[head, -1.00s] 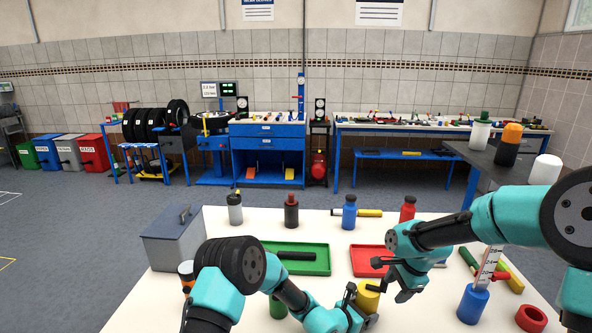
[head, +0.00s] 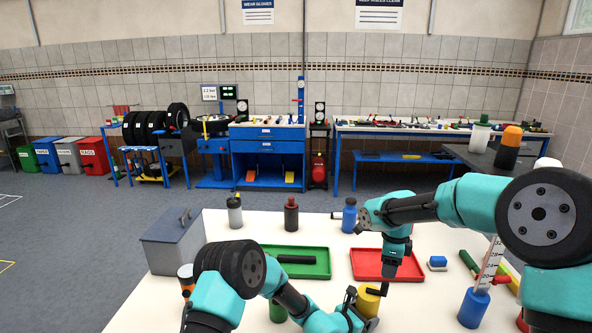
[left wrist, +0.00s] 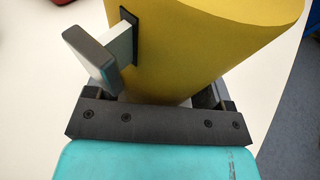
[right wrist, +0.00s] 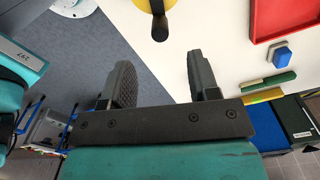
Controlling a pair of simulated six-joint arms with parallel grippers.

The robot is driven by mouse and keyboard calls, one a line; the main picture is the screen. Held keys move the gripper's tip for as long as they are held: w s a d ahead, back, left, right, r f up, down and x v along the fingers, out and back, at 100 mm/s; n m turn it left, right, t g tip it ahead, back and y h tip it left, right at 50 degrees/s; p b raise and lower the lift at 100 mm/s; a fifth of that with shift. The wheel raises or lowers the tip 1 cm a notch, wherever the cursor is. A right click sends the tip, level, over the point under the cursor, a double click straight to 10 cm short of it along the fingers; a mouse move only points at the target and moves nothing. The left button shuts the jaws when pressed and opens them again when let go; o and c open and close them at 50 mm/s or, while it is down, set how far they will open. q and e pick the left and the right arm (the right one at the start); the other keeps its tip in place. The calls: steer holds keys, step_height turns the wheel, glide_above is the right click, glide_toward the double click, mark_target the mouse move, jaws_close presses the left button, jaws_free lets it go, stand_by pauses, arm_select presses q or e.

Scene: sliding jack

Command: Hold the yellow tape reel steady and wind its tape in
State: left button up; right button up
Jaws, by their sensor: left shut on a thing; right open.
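The yellow tape reel (head: 367,301) stands at the front of the white table. My left gripper (head: 358,312) is shut around its lower part. In the left wrist view the reel (left wrist: 205,45) fills the top, and a short pale tape strip (left wrist: 120,45) with a grey end piece (left wrist: 92,60) sticks out of a dark slot. My right gripper (head: 388,280) points down just above and right of the reel, open and empty. In the right wrist view its fingers (right wrist: 160,78) are apart, and the dark crank knob (right wrist: 159,30) on the reel is ahead of them, not between them.
A red tray (head: 372,263) lies behind the reel, with a green tray (head: 310,265) to its left. A blue block (head: 437,263) sits right of the red tray. A blue-based scale (head: 474,307) stands at right. A grey box (head: 172,247) is at the left.

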mark_target(386, 283)
steer(key=shift+f, duration=4.5)
steer(key=shift+c, duration=0.3)
steer(key=c, duration=0.7)
